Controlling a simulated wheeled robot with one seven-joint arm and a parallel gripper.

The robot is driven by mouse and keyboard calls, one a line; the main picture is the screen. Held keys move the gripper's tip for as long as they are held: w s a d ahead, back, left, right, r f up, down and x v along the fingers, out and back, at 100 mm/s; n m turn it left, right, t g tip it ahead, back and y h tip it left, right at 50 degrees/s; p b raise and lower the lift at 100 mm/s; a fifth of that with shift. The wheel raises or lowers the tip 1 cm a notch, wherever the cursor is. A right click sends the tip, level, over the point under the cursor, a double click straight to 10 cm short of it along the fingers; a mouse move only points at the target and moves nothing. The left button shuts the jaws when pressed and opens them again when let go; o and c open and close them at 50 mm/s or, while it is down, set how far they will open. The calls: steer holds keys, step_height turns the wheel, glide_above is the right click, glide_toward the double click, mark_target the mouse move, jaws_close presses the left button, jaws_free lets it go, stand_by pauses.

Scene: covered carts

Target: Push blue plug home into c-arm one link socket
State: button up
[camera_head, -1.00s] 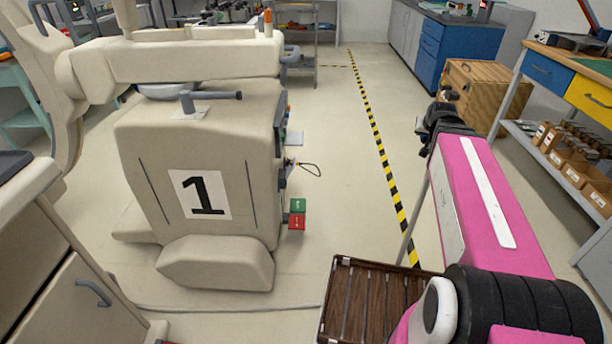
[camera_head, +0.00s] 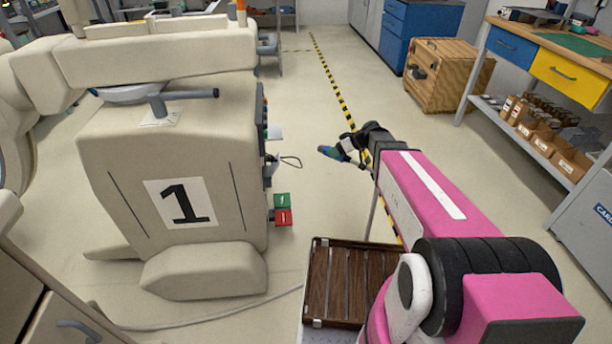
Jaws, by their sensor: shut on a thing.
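The covered C-arm one (camera_head: 118,160), a beige cart with a "1" label (camera_head: 181,203), stands at the left. Small coloured parts line its right side, partly seen edge-on; I cannot tell which is the link socket.
A green and red block (camera_head: 283,210) juts from the cart's lower right side. A brown slatted tray (camera_head: 335,284) lies below my arm. A cable (camera_head: 215,318) runs across the floor in front.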

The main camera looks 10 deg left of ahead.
steer(key=s+a+f+n+g+h, duration=0.1)
steer(key=s+a+f+n+g, duration=0.3)
steer(key=a+f+n+g, duration=0.3)
steer(key=a+f+g, duration=0.1)
steer(key=a+f, duration=0.1)
steer(key=a, duration=0.2)
steer(key=shift+s+a+f, duration=0.3)
steer(key=shift+s+f, duration=0.05)
steer(key=shift+s, duration=0.05)
steer(key=shift+s+a, duration=0.2)
steer(key=shift+a, duration=0.7)
steer(key=shift+s+a, duration=0.2)
steer(key=shift+a, duration=0.7)
steer(key=shift+s+a, duration=0.2)
steer(key=shift+a, duration=0.7)
steer(key=shift+s+a, duration=0.25)
steer(key=shift+a, duration=0.7)
steer(key=shift+s+a, duration=0.2)
steer(key=shift+a, duration=0.75)
steer(key=o, duration=1.2)
